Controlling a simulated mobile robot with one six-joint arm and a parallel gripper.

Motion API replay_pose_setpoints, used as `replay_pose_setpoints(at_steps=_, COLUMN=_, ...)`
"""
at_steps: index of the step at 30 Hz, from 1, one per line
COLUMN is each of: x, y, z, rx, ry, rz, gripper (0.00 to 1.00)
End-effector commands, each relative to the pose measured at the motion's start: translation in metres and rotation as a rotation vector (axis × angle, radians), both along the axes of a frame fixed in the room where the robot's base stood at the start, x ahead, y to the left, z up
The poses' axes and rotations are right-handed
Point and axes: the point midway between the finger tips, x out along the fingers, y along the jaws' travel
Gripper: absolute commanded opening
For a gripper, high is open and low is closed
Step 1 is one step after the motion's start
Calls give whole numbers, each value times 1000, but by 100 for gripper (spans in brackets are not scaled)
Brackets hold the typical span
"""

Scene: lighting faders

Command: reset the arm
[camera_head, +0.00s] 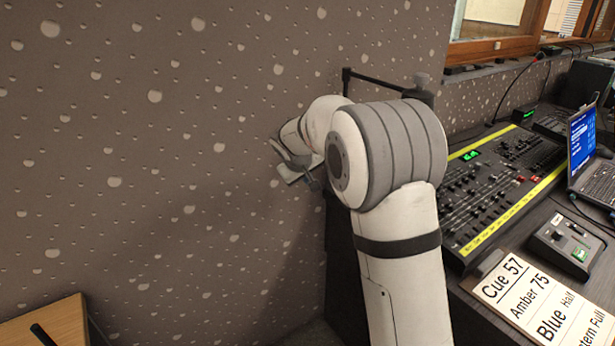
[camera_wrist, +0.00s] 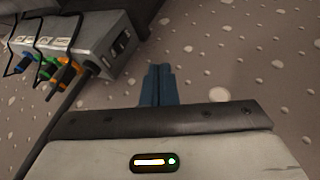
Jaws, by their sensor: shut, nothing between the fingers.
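My gripper (camera_wrist: 160,72) shows in the wrist view with its two blue-grey fingers together and nothing between them. In the head view my arm rises from the bottom, bends at a large grey-banded joint, and reaches away beside the speckled wall. The wrist end is left of that joint and partly hidden behind it; the fingertips cannot be made out clearly there. The lighting console (camera_head: 505,172) with its faders lies to the right of my arm, apart from the gripper.
The speckled wall (camera_head: 150,150) fills the left. A small fader box (camera_head: 563,243), a laptop (camera_head: 583,140) and a cue card (camera_head: 545,300) are on the desk at right. A wooden surface (camera_head: 45,325) is lower left. A grey box with coloured cables (camera_wrist: 85,45) is near the fingers in the wrist view.

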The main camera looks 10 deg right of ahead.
Motion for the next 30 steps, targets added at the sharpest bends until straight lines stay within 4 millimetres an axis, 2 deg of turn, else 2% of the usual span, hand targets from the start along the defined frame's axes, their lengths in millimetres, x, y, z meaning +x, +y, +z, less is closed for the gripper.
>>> replay_pose_setpoints(at_steps=2, x=-3, y=-2, z=5, rx=3, ry=2, rz=-5, gripper=0)
replay_pose_setpoints(at_steps=5, x=-21, y=-11, z=23, rx=18, ry=14, rz=-26, gripper=0)
replay_pose_setpoints(at_steps=8, x=-57, y=-28, z=51, rx=47, ry=41, rz=-70, gripper=0)
replay_pose_setpoints(at_steps=12, x=-128, y=-52, z=88, rx=107, ry=96, rz=-142, gripper=0)
replay_pose_setpoints(at_steps=18, x=-235, y=-73, z=123, rx=205, ry=175, rz=-234, gripper=0)
replay_pose_setpoints(at_steps=24, x=-333, y=-78, z=136, rx=306, ry=245, rz=-306, gripper=0)
replay_pose_setpoints(at_steps=27, x=-368, y=-77, z=136, rx=347, ry=271, rz=-329, gripper=0)
replay_pose_setpoints(at_steps=30, x=-390, y=-75, z=133, rx=374, ry=288, rz=-345, gripper=0)
